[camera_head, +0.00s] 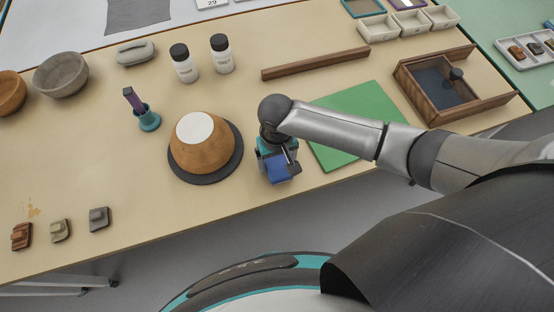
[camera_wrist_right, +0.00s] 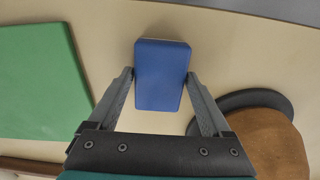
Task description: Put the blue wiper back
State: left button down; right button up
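The blue wiper (camera_head: 278,170) is a small blue block near the front edge of the table, below my right wrist. In the right wrist view the blue wiper (camera_wrist_right: 162,75) sits between the fingertips of my right gripper (camera_wrist_right: 160,82), with a finger against each side. The gripper looks shut on it; I cannot tell whether it touches the table. In the head view the right gripper (camera_head: 279,163) points down, partly hidden by its own wrist. My left gripper is in neither view.
Left of the gripper, an orange-brown bowl-shaped form (camera_head: 196,150) stands on a dark round base (camera_head: 232,163). A green mat (camera_head: 350,112) lies to the right. A teal holder (camera_head: 148,121) with a purple piece, two white bottles (camera_head: 184,66) and a wooden strip (camera_head: 315,64) stand farther back.

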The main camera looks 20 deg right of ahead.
aim_at(277, 163)
jog(key=shift+o, duration=1.1)
jog(key=shift+r, duration=0.1)
notch_tip(277, 163, up, 12)
jog(key=p, duration=0.3)
jog(key=shift+p, duration=0.4)
